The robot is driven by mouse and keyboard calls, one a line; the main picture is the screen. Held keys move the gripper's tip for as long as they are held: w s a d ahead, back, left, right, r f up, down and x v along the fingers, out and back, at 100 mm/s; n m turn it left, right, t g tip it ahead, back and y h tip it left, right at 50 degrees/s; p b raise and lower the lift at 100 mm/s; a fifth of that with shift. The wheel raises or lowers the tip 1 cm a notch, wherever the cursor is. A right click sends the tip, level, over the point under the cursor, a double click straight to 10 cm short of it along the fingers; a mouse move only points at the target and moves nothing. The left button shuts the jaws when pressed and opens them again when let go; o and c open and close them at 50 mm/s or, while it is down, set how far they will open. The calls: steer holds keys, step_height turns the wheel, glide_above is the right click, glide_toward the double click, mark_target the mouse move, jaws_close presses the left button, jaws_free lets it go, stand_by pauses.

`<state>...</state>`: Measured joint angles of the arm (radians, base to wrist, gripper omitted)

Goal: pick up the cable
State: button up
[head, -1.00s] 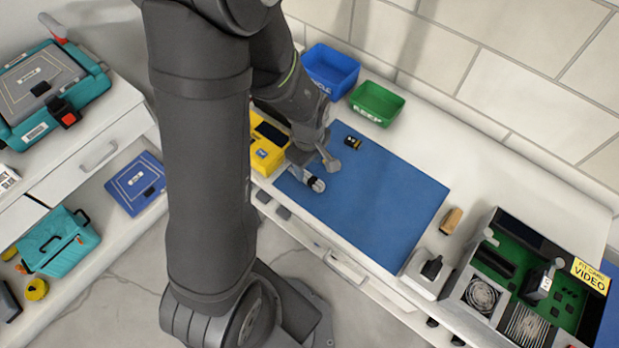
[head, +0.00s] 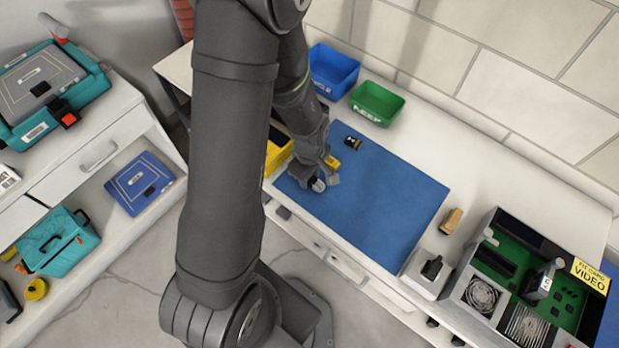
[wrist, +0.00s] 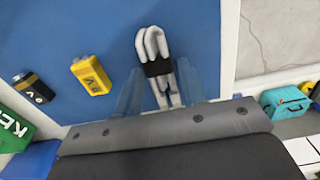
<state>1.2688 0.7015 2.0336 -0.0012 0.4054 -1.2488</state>
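The cable is a bundled pale grey loop with a black tie, lying on the blue mat (head: 385,200). In the wrist view the cable (wrist: 153,45) shows between the two see-through fingers of my gripper (wrist: 158,88), its looped end reaching beyond them. The fingers stand apart with a gap to the cable on each side, so my gripper is open. In the head view the cable (head: 318,185) is at the mat's left end, partly covered by my gripper (head: 326,180). I cannot tell how high the fingers are above the mat.
A yellow block (wrist: 91,75) and a black-and-yellow block (wrist: 34,88) lie on the mat near my gripper. A blue bin (head: 333,70) and a green bin (head: 377,103) stand behind. An open computer case (head: 520,285) is at right. The mat's middle is clear.

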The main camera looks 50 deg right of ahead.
steer(key=c, duration=0.6)
steer(key=shift+c, duration=0.2)
steer(key=shift+r, duration=0.1)
steer(key=shift+r, duration=0.4)
step_height(320, 180, up, 3)
steer(key=shift+r, duration=0.1)
steer(key=s+a+r, duration=0.2)
steer(key=s+r, duration=0.4)
steer(key=s, duration=0.5)
steer(key=shift+s+a+r, duration=0.15)
steer(key=shift+s+r, duration=0.1)
steer(key=shift+r, duration=0.15)
